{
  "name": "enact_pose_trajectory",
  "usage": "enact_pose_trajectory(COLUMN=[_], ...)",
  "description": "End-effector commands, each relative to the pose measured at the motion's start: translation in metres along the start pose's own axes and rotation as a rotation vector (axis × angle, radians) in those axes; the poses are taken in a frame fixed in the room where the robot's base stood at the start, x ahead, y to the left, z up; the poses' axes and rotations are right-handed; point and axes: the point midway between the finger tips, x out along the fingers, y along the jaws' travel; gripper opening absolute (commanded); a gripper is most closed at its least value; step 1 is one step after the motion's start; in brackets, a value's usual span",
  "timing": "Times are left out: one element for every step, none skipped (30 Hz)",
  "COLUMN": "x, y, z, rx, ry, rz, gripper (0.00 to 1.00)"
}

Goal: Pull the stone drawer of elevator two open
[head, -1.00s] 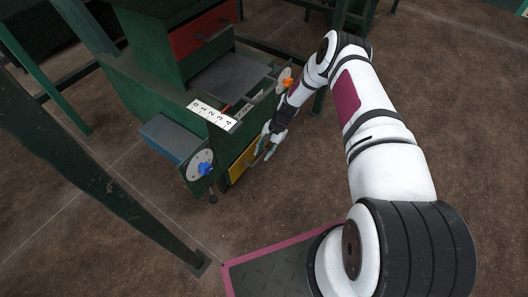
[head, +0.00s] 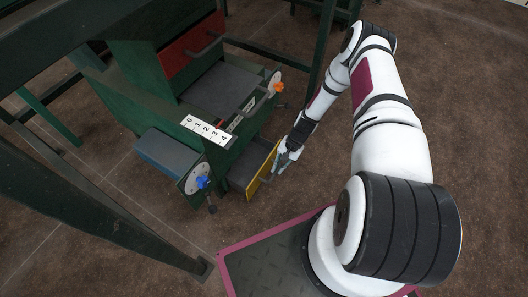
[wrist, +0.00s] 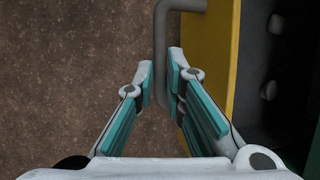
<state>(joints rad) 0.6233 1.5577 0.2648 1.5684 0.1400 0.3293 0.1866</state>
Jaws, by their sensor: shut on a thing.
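A yellow-fronted drawer (head: 264,171) low on the green machine stands pulled out, with its dark box (head: 241,172) showing behind the front. I cannot read any label naming it the stone drawer. In the wrist view the yellow front (wrist: 207,60) is right of my fingers, with a grey bar handle (wrist: 160,35) on it. My gripper (wrist: 160,78) is shut on this handle, one finger on each side. In the head view my gripper (head: 286,157) is at the drawer's right side. Dark round bumps (wrist: 275,23) show behind the front.
The green cabinet also has a red drawer (head: 193,48), a blue-grey box (head: 166,152), a dial with a blue knob (head: 201,181) and a dial with an orange knob (head: 277,86). A white numbered scale (head: 206,130) lies on top. A green post stands left.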

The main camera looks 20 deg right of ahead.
Motion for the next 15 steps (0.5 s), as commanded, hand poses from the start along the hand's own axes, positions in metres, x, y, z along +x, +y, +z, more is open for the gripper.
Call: enact_pose_trajectory(x=[-0.005,-0.006,-0.008,-0.009,-0.01,-0.012,-0.013,-0.014,-0.016,-0.017,-0.018,-0.019,-0.02,-0.021,-0.022], y=[0.017,0.025,0.036,0.044,0.051,0.061,0.068,0.075,0.084,0.091,0.096,0.104,0.109,0.114,0.12], z=[0.003,0.004,0.004,0.005,0.006,0.006,0.007,0.007,0.008,0.009,0.009,0.009,0.01,0.01,0.011], rx=[0.008,0.007,0.006,0.006,0.005,0.006,0.005,0.006,0.005,0.005,0.004,0.004,0.003,0.003,0.004], ry=[-0.004,-0.004,-0.003,-0.004,-0.004,-0.004,-0.003,-0.003,-0.004,-0.004,-0.004,-0.004,-0.004,-0.004,-0.004], rz=[0.0,0.0,0.0,-0.001,0.0,-0.001,-0.001,-0.001,0.0,0.0,0.0,-0.001,-0.001,0.0,-0.001], gripper=[0.0,0.0,0.0,0.0,0.0,0.0,0.0,0.0,0.0,0.0,0.0,0.0,0.0,0.0,0.0])
